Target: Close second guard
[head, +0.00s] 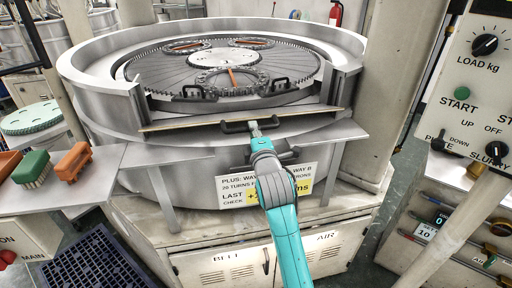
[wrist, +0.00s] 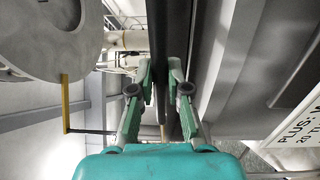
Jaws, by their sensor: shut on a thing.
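A round grey lapping machine (head: 90,75) has a gap in the front of its rim. A flat guard panel (head: 190,124) with a thin tan edge spans this gap, with a black bar handle (head: 236,127) at its middle. My gripper (head: 254,128) is at that handle, at the end of my teal arm. In the wrist view my gripper (wrist: 160,75) has its two fingers on either side of a long dark bar (wrist: 159,30), shut on it. The fingertips partly hide the bar. I cannot tell which guard is the second one.
Inside the machine are a toothed plate (head: 170,75) and several rings with black handles. A left side shelf (head: 100,170) holds brushes. A control panel (head: 465,95) and a pale post (head: 385,90) stand to the right. A cabinet (head: 190,265) is below.

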